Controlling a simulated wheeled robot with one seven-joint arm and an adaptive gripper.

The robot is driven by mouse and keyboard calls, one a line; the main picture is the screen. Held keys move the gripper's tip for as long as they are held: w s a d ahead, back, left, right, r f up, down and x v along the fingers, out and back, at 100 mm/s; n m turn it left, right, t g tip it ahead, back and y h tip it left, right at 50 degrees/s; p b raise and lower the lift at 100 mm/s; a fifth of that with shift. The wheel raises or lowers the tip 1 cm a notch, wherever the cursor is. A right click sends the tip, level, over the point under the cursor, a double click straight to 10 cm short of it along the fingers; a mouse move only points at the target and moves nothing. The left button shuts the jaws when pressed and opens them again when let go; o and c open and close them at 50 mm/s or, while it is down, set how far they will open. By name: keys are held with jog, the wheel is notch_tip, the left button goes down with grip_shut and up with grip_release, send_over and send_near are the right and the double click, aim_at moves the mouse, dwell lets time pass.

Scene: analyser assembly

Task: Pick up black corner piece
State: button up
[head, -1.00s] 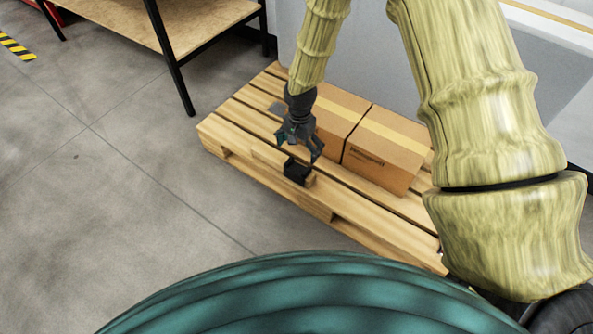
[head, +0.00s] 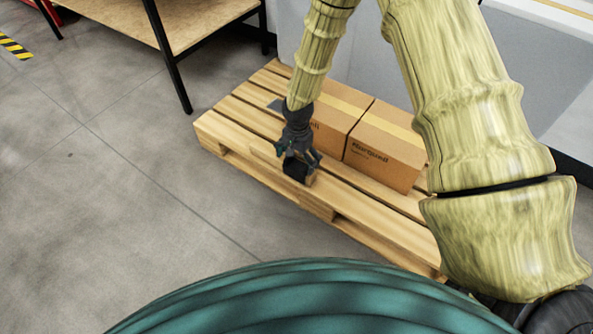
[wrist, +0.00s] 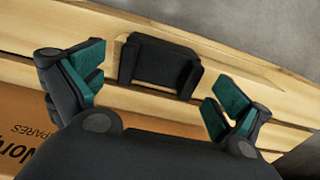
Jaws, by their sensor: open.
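The black corner piece (head: 296,168) sits on the near edge of the wooden pallet (head: 240,130). In the wrist view the black corner piece (wrist: 160,65) lies between and a little beyond the two teal-padded fingers, with a gap on each side. My gripper (head: 299,160) is open and close above the piece in the head view, partly covering it. In the wrist view my gripper (wrist: 158,90) holds nothing, and its fingers are spread wider than the piece.
Two cardboard boxes (head: 385,150) stand on the pallet just behind and to the right of my gripper. A wooden-topped table (head: 175,20) with black legs is at the back left. The grey floor (head: 90,210) to the left is clear.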

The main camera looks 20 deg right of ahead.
jog(key=shift+f, duration=0.95)
jog(key=c, duration=0.9)
jog(key=shift+r, duration=0.15)
